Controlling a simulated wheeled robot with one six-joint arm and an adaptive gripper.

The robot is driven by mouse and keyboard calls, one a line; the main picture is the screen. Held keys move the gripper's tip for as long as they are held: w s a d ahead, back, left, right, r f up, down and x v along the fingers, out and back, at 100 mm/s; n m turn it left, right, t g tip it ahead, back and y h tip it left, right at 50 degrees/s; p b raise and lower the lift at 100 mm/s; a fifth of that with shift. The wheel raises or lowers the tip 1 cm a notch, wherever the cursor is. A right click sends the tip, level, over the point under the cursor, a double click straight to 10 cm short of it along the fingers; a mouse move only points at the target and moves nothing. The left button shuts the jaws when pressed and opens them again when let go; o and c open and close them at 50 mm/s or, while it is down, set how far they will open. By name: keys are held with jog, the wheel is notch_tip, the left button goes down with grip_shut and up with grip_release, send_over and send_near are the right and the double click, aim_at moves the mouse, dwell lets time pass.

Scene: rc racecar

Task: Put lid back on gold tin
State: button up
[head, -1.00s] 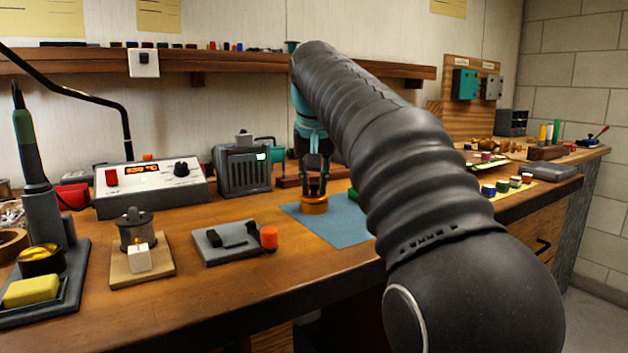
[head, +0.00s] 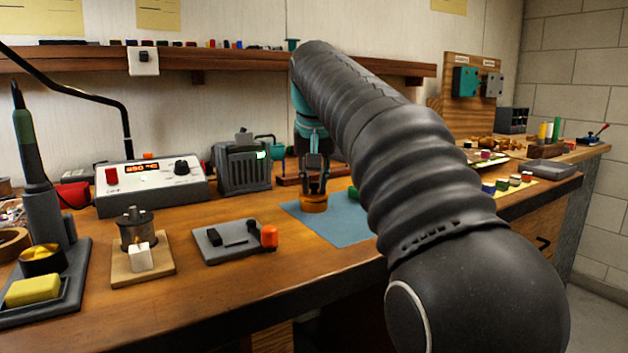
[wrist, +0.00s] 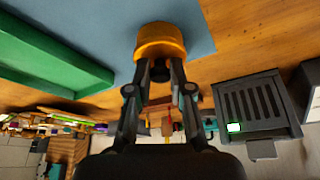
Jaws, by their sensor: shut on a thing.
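The round gold-orange tin (head: 314,204) stands upright on the blue mat (head: 348,226); it also shows in the wrist view (wrist: 160,38). A slightly wider band shows around the tin's end nearest my gripper, which looks like the lid (wrist: 161,50). I cannot make out a clear gap between lid and tin. My gripper (head: 314,192) points down from above, with its fingertips shut on the lid. In the wrist view, both fingers (wrist: 162,70) meet the lid's near edge. The inside of the tin is hidden.
A grey vented box (head: 243,168) stands behind and left of the mat. A grey plate with an orange knob (head: 268,236) lies at the front left. Bare mat surrounds the tin's front.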

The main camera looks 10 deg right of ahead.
jog(key=o, duration=1.4)
jog(key=shift+r+p, duration=0.85)
jog(key=shift+r, duration=2.65)
jog(key=shift+c, duration=0.6)
grip_shut()
